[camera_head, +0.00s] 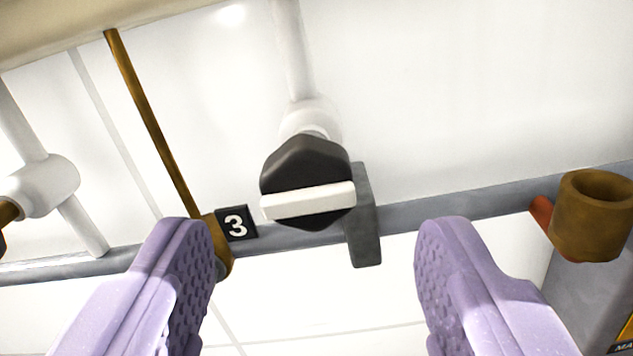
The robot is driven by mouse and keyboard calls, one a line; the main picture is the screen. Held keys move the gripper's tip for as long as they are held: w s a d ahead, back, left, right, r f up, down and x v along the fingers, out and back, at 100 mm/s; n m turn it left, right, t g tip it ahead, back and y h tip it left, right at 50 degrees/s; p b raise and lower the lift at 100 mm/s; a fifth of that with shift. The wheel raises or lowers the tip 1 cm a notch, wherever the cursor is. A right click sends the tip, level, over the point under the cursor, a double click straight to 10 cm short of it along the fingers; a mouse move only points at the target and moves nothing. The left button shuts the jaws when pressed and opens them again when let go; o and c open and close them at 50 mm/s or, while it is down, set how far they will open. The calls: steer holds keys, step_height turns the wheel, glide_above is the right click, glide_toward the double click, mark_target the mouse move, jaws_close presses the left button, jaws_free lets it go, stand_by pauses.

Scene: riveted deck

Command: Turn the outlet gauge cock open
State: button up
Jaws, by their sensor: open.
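A black faceted knob (290,163) with a white bar (308,202) across its face is in the upper middle of the view, on a white pipe (293,50). The bar lies nearly level in the picture. I cannot tell from any label whether this is the outlet gauge cock. My gripper (315,245) has two purple padded fingers spread wide, one on each side below the knob. It is open and empty, and the fingers appear apart from the knob.
A grey rail (440,208) runs behind the knob, with a grey bracket (364,225) beside it. A black "3" plate (236,223) and thin brown rod (150,115) are left. A brown cup-like fitting (592,225) is right. A white pipe joint (48,185) is far left.

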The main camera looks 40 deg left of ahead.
mark_target(308, 201)
steer(key=x, duration=0.7)
steer(key=shift+s+a, duration=0.1)
steer(key=shift+a, duration=0.05)
steer(key=c, duration=1.1)
steer(key=shift+o, duration=0.2)
